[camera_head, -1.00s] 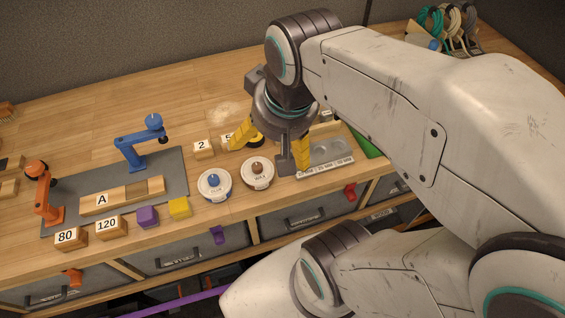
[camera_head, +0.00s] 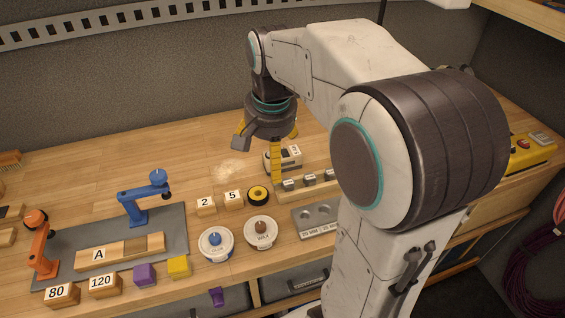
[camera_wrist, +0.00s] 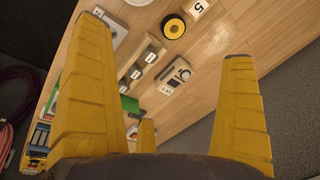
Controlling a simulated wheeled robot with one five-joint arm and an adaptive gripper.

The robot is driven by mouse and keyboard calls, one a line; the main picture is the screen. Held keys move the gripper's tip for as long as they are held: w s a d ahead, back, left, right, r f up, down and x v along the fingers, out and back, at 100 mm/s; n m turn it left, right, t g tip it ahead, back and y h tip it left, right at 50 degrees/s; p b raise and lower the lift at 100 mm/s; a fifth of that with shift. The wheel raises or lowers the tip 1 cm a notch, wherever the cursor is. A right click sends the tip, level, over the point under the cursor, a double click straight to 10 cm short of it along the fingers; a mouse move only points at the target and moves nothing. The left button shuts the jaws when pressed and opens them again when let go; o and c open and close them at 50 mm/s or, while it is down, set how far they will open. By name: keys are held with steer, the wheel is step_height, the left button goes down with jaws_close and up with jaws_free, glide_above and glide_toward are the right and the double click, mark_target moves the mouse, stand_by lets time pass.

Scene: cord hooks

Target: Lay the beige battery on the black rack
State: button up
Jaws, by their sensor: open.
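My gripper (camera_head: 264,152) is open and empty, its yellow fingers spread and pointing down above the back middle of the bench. In the wrist view my gripper (camera_wrist: 167,42) frames bare wood and several small items. A beige block with dark parts (camera_head: 287,158) sits on the bench behind one finger, partly hidden. It also shows between the fingers in the wrist view (camera_wrist: 174,76), apart from them. It may be the beige battery, but I cannot tell. I cannot make out a black rack in any current view.
A wooden holder with grey weights (camera_head: 309,182), a yellow-black roll (camera_head: 258,195), two round tubs (camera_head: 216,244) and number blocks (camera_head: 205,205) stand nearby. A blue clamp (camera_head: 146,198) stands on a grey mat at left. A yellow box (camera_head: 527,152) is at far right.

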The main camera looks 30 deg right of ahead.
steer(key=w+d+f+m+g, duration=0.1)
steer(key=w+d+f+m, duration=0.5)
steer(key=w, duration=0.4)
steer(key=m+g+b, duration=0.1)
steer(key=m+b, duration=0.1)
steer(key=m, duration=0.3)
glide_above(284, 155)
steer(key=a, duration=0.1)
steer(key=f, duration=0.7)
steer(key=shift+s+a+f, duration=0.2)
steer(key=shift+s+f, duration=0.05)
steer(key=shift+s, duration=0.15)
steer(key=shift+w+d+f+g+p, duration=0.1)
steer(key=shift+d+f+g+p, duration=0.1)
steer(key=shift+f, duration=0.3)
steer(key=shift+w+d+f+g+p, duration=0.1)
steer(key=shift+d+f, duration=0.05)
steer(key=shift+f, duration=0.3)
steer(key=f, duration=0.3)
steer(key=f+p, duration=0.1)
steer(key=shift+w+d+f, duration=0.1)
steer(key=shift+d+f, duration=0.2)
steer(key=shift+f, duration=0.95)
steer(key=shift+w+r, duration=0.1)
steer(key=c, duration=1.2)
steer(key=shift+r, duration=0.15)
